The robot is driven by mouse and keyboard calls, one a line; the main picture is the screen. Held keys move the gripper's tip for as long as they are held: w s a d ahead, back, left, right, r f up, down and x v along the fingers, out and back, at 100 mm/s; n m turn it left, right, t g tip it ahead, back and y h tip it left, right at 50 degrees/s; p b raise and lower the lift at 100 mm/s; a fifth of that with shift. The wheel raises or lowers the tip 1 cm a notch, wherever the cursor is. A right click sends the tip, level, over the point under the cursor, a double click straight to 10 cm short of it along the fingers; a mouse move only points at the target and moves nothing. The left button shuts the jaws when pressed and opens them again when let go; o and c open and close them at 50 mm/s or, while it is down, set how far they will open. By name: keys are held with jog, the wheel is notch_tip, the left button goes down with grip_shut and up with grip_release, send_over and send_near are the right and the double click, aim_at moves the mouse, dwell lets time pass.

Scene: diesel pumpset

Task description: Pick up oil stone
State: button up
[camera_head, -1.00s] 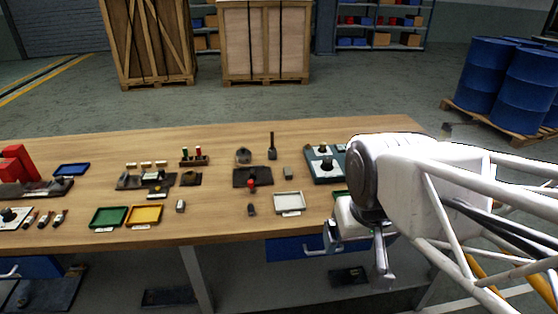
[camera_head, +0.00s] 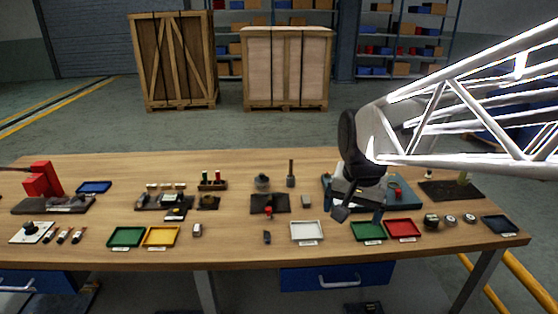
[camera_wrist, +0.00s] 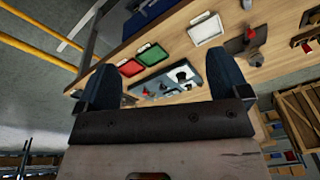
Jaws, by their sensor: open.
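I cannot tell for sure which piece is the oil stone.
The wooden bench (camera_head: 235,250) holds a white tray (camera_head: 306,231), green tray (camera_head: 367,231), red tray (camera_head: 402,229), yellow tray (camera_head: 160,236) and another green tray (camera_head: 126,236). A dark mat with parts (camera_head: 283,203) lies behind. Bare wood shows along the front edge.

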jog(key=w+f+m, duration=0.2)
jog(key=w+m, duration=0.1)
jog(key=w, duration=0.8)
jog(key=m+g, duration=0.2)
jog(key=m, duration=0.8)
send_over(307, 198)
jog(key=f, duration=1.1)
jog(key=s+f, duration=0.1)
jog(key=f, duration=0.5)
jog(key=shift+a, duration=0.1)
jog(key=shift+w+f, duration=0.3)
jog(key=shift+f, duration=1.25)
jog(key=shift+f, duration=0.1)
jog(key=shift+f, duration=2.55)
